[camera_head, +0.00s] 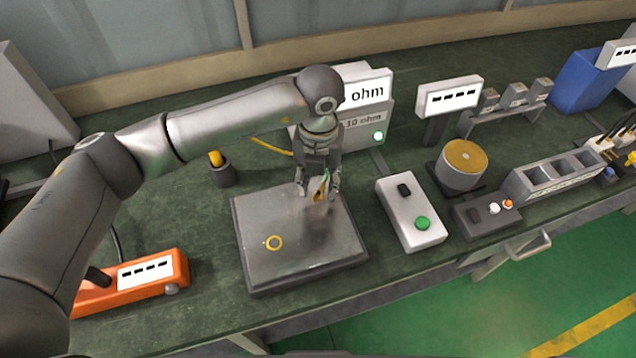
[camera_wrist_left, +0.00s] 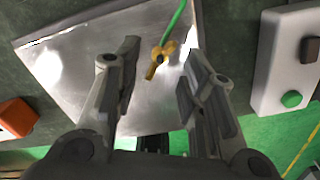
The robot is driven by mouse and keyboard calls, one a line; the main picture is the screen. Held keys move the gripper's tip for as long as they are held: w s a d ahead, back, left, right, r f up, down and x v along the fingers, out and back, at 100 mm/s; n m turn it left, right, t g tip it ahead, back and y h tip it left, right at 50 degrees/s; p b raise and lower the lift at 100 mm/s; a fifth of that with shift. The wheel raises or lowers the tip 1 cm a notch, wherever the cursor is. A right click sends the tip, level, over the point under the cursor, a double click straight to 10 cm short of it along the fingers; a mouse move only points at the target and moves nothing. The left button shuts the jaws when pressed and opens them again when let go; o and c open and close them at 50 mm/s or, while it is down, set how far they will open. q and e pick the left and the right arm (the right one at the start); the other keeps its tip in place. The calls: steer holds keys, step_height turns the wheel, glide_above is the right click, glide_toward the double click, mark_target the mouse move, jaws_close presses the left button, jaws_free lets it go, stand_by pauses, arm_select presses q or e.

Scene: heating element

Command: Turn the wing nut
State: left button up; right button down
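The yellow wing nut (camera_head: 320,189) stands on the metal plate (camera_head: 262,210), toward its far right part. In the left wrist view the wing nut (camera_wrist_left: 157,60) shows its wings, with a green cable (camera_wrist_left: 174,24) running away from it. My left gripper (camera_head: 319,190) points down over the wing nut, and its fingers partly hide it in the head view. In the left wrist view the left gripper (camera_wrist_left: 160,62) is open, with a finger on either side of the wing nut and clear gaps between. My right gripper is not in view.
A white box with a green button (camera_head: 422,223) stands right of the plate. An orange meter (camera_head: 140,280) is at the left. An "ohm" labelled box (camera_head: 365,135) stands behind my gripper.

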mark_target(319, 193)
arm_select(q)
steer(key=shift+f, duration=1.35)
